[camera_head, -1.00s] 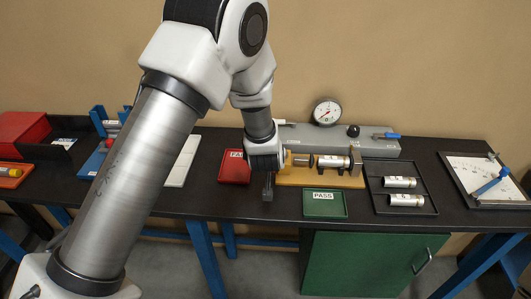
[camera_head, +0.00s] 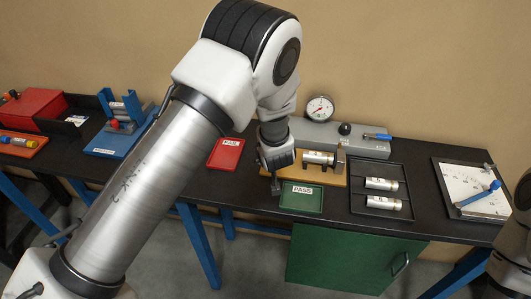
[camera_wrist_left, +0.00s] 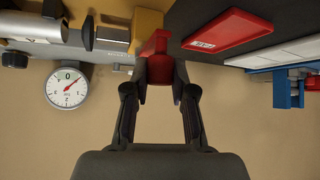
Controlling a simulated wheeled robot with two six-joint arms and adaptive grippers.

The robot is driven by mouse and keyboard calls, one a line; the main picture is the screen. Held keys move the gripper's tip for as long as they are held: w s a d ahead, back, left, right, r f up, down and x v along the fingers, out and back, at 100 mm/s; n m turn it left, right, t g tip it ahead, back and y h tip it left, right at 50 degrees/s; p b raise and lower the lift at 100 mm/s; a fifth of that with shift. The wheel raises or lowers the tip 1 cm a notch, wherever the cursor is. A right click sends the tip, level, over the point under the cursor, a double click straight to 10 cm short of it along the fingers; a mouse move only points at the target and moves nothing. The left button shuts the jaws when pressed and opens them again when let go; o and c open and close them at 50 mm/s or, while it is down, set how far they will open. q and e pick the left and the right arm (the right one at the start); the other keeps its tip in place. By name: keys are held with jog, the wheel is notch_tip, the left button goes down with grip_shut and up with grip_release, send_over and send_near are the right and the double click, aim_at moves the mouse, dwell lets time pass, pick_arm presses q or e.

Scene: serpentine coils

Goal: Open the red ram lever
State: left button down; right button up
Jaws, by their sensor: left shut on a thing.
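The red ram lever (camera_wrist_left: 156,46) shows in the left wrist view between the two fingers of my left gripper (camera_wrist_left: 160,78), which are shut on it. In the head view my left gripper (camera_head: 275,186) is at the left end of the wooden test stand (camera_head: 333,181), with its fingers pointing down. The gripper and wrist hide the lever there. A silver cylinder (camera_head: 319,158) lies in the stand. The grey bench unit with a dial gauge (camera_head: 319,108) stands behind. My right gripper is out of view.
The green PASS tray (camera_head: 301,209) is close right of my left gripper. The red FAIL tray (camera_head: 226,154) lies to its left. A black tray (camera_head: 377,219) with two cylinders (camera_head: 382,184) and a white angled board (camera_head: 470,186) are farther right.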

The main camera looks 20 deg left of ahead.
pick_arm(q)
jog(key=c, duration=0.9)
grip_release()
jog(key=shift+c, duration=0.2)
jog(key=shift+w+f, duration=0.15)
jog(key=shift+w, duration=0.05)
notch_tip(320, 180, up, 10)
jog(key=shift+r, duration=0.1)
